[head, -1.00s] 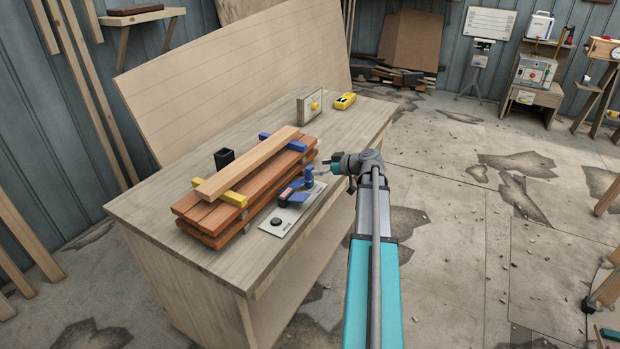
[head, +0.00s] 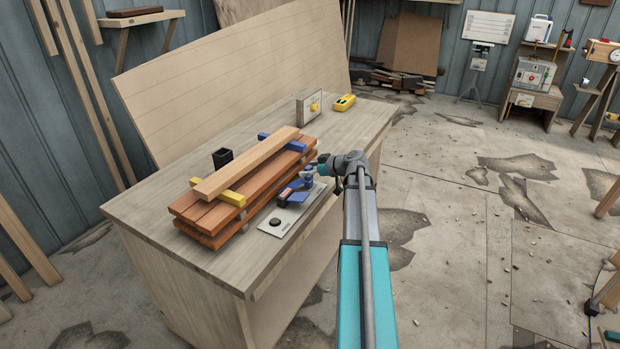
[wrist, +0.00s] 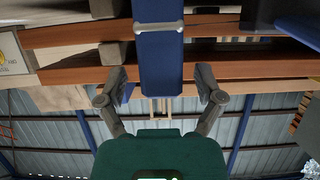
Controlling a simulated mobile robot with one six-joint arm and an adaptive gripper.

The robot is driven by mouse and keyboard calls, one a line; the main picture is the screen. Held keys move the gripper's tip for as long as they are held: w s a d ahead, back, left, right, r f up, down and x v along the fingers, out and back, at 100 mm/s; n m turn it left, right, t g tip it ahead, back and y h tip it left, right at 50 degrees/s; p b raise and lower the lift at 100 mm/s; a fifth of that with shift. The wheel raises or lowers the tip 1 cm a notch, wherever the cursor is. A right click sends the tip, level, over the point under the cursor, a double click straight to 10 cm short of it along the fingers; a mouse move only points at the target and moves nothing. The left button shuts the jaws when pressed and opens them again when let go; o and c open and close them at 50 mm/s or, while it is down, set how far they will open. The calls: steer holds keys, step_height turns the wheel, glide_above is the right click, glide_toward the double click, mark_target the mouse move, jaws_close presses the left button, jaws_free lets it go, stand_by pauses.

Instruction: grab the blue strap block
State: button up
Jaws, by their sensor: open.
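The blue strap block (head: 296,146) lies across the top of the brown board stack, at its far end, under a light wooden plank. In the wrist view a blue bar with a grey band, apparently this block (wrist: 161,60), stands in the middle of the picture. My gripper (wrist: 160,82) is open, with one finger on each side of the bar and visible gaps between. In the head view my gripper (head: 322,168) is at the right end of the stack, partly hidden by my wrist.
The brown boards (head: 205,222) lie on the workbench (head: 150,225). A yellow block (head: 232,198) sits under the plank (head: 250,165) at its near end. A pale plate (head: 280,222) with blue parts lies in front.

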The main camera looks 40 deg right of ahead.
stand_by(0.4)
jaws_close()
